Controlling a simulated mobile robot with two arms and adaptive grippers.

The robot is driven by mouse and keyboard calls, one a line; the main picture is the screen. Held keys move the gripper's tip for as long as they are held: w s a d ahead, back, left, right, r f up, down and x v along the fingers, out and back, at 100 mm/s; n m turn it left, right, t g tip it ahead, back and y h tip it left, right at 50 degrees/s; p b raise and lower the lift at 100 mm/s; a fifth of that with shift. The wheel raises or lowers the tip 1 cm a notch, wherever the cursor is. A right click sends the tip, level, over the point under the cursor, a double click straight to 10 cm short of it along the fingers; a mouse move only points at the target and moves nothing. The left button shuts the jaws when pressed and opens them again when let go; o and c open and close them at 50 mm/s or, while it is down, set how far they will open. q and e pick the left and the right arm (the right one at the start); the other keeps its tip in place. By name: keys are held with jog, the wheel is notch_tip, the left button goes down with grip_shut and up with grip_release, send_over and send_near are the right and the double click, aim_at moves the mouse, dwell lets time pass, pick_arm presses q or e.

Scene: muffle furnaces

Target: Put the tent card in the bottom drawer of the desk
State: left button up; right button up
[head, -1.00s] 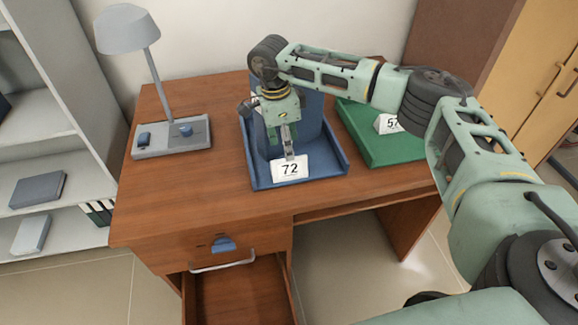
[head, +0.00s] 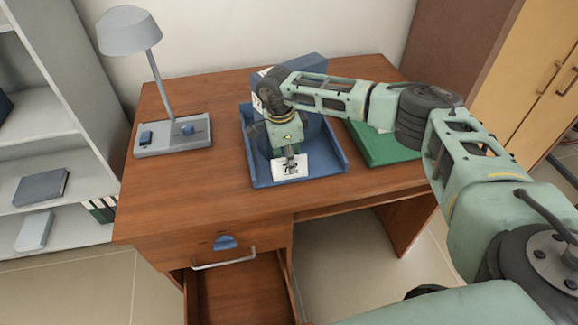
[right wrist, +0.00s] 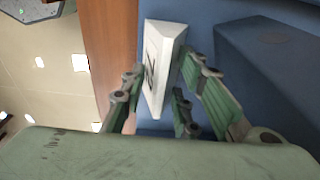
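A white tent card (head: 291,166), with a dark number on it, stands in the front part of a blue tray (head: 333,172) on the desk (head: 190,190). My right gripper (head: 290,158) is over it, pointing down, and partly covers the number. In the right wrist view the card (right wrist: 162,65) lies between the spread fingers of the gripper (right wrist: 163,95), with a small gap showing on each side. A lower drawer (head: 240,290) of the desk is pulled out and looks empty in the part seen. My left gripper is out of view.
A grey lamp (head: 172,138) stands on the desk's left side. A green tray (head: 385,150) lies right of the blue one, partly behind my right arm. The closed upper drawer (head: 215,243) has a silver handle. Shelves (head: 50,140) stand at the left. The desk's front left is clear.

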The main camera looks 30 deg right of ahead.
grip_shut()
jog(key=shift+r, duration=0.1)
